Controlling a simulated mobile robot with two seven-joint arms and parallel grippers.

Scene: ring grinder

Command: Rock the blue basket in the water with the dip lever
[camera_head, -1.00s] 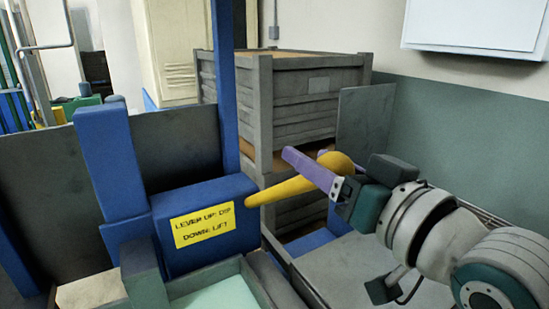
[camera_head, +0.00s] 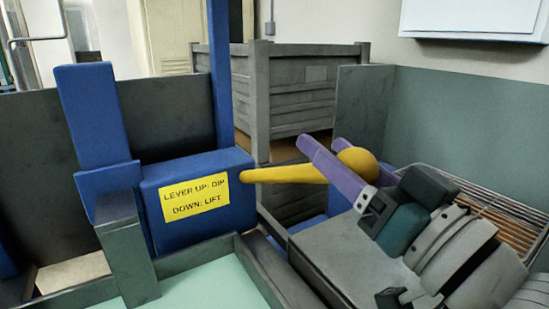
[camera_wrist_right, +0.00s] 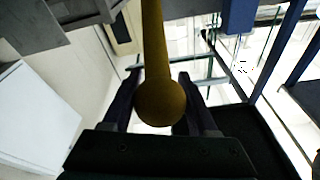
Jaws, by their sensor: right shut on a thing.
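The dip lever (camera_head: 285,174) is a yellow bar with a ball knob (camera_head: 357,163), running right from a blue box (camera_head: 205,235) with the yellow label "LEVER UP: DIP, DOWN: LIFT". It stands close to level, its knob end slightly higher in the picture. My right gripper (camera_head: 318,163) is shut on the lever near the knob, its purple fingers showing. In the right wrist view the lever (camera_wrist_right: 153,45) runs between the dark fingers, with the knob close to the palm. A pale green surface (camera_head: 205,285), perhaps the water, shows in the grey-rimmed tank. No blue basket shows. My left gripper is out of view.
Blue posts (camera_head: 92,115) and dark grey panels (camera_head: 165,112) stand behind the tank. A grey slatted crate (camera_head: 300,95) stands behind the lever. A wire rack (camera_head: 505,215) lies at the right, near the green wall (camera_head: 460,130). A grey flat top (camera_head: 350,255) lies under my right arm.

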